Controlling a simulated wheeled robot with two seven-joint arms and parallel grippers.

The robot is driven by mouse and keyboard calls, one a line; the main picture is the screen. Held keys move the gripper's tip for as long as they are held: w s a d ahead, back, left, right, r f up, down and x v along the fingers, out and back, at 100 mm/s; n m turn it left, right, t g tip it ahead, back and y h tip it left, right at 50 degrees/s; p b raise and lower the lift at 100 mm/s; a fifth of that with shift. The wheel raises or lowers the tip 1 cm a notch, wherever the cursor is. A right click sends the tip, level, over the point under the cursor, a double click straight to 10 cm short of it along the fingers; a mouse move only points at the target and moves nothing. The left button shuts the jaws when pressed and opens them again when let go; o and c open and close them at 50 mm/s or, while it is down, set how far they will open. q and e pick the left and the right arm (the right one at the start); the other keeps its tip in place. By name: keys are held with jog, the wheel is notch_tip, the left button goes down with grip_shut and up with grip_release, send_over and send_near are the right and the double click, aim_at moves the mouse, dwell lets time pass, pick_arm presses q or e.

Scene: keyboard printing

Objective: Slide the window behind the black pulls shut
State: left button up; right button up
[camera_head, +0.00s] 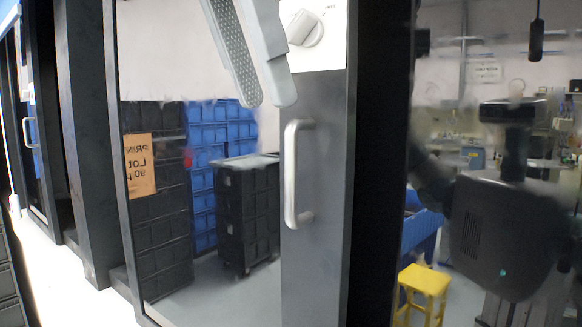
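A tall dark-framed glass panel fills the middle of the head view. Its grey upright (318,255) carries a silver bar pull (291,175). Another framed panel with a light pull (28,132) stands at the far left. I see no pulls that are clearly black, and I cannot tell which pane is the window of the task. My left gripper (269,100) hangs in from the top, above and left of the silver pull, apart from it. Its fingers are spread with a narrow gap, and one textured inner pad shows. It holds nothing. My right gripper is not in view.
A white plate with a knob (306,28) sits above the silver pull. Black crates (160,235) and blue crates (205,140) show through or in the glass, with an orange paper sign (139,165). The dark right pane mirrors a yellow stool (425,281) and my body.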

aim_at(286, 157)
pick_arm(q)
jog(key=p+x, duration=0.2)
jog(key=x, duration=0.8)
jog(key=shift+d+f+p, duration=0.1)
jog(key=shift+f+p, duration=0.15)
jog(key=shift+p, duration=0.05)
grip_shut()
